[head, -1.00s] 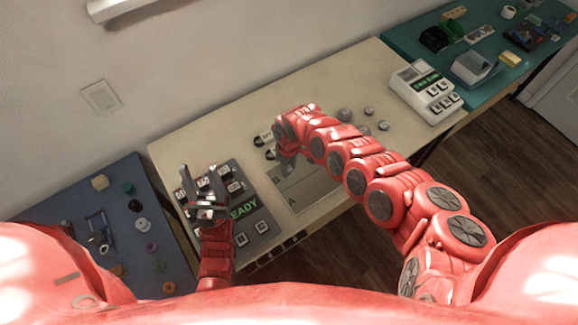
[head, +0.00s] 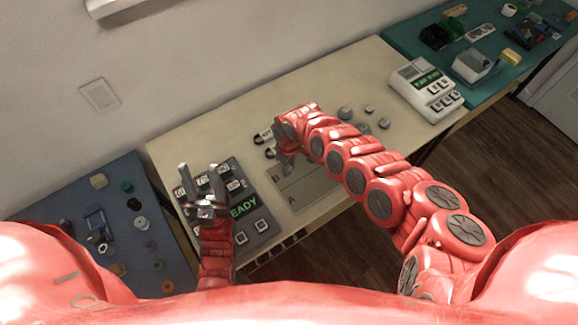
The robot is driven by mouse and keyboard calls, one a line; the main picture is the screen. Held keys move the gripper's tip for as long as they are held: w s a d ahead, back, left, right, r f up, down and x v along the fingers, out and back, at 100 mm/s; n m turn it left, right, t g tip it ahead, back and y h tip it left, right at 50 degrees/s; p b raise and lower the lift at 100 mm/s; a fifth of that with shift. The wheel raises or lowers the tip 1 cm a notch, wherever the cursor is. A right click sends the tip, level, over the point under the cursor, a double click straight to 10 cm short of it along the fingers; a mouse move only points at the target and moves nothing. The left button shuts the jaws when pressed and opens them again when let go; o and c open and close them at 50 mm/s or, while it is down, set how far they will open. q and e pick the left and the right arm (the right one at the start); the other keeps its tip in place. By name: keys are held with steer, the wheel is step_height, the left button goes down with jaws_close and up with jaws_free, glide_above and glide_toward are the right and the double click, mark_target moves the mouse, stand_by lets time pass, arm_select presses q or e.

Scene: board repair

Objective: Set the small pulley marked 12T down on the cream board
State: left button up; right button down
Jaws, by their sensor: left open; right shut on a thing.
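The cream board (head: 225,118) is the long pale surface running across the middle. My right gripper (head: 284,174) points down close over it, beside the grey panel (head: 300,197) with letters A and B. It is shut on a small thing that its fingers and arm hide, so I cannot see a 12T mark. Several small grey discs (head: 345,113) lie on the board behind the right arm; their marks are too small to read. My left gripper (head: 200,180) is open with nothing between its fingers, above the dark keypad (head: 262,222) whose display reads READY.
A white keypad device (head: 427,90) stands at the board's right end. A blue mat (head: 50,195) with loose parts is left; a teal table (head: 400,40) with boxes is at the back right. The board's back left is clear.

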steer(key=shift+c, duration=2.2)
jaws_free()
step_height(320, 180, up, 10)
step_height(320, 180, up, 7)
steer(key=p, duration=0.5)
glide_above(290, 169)
steer(key=shift+a+r, duration=0.2)
